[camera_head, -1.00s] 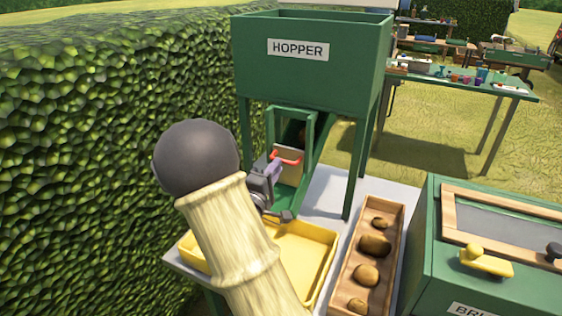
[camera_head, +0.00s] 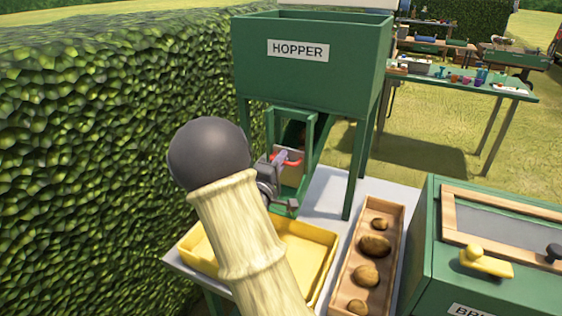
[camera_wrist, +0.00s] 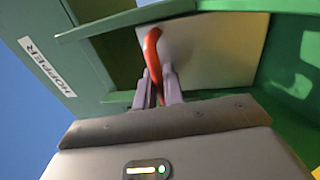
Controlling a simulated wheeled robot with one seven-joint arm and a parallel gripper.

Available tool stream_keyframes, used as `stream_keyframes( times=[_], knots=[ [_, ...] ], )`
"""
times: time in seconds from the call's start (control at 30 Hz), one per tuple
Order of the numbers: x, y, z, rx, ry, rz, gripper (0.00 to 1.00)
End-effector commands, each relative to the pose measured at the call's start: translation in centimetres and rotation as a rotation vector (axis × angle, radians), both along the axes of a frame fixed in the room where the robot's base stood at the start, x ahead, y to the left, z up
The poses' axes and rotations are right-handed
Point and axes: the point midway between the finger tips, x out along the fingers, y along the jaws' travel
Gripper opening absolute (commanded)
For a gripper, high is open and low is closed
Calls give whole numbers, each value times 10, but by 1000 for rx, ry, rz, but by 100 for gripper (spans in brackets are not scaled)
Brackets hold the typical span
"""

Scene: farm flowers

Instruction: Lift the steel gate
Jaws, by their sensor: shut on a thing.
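The steel gate (camera_wrist: 222,48) is a pale plate in the green chute frame below the hopper (camera_head: 310,58). It has a red handle, which shows in the head view (camera_head: 289,158) and the wrist view (camera_wrist: 152,50). My gripper (camera_wrist: 161,85) is shut on the red handle, its two purple-grey fingers on either side of it. In the head view my gripper (camera_head: 279,160) is at the chute front, and my arm partly covers the yellow tray.
A yellow tray (camera_head: 318,262) stands under the chute. A wooden tray (camera_head: 345,262) with several brown potato-like lumps stands right of it. A green box with a yellow handle (camera_head: 487,262) is at the right. A tall hedge (camera_head: 90,150) borders the left.

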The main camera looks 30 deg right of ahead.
Motion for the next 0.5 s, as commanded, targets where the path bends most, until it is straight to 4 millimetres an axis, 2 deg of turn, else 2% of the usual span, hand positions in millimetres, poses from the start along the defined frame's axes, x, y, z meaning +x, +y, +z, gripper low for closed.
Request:
stream_keyframes(
  times=[0.5],
  knots=[
    [0, 0, 59, -4, -5, 0, 0]
  ],
)
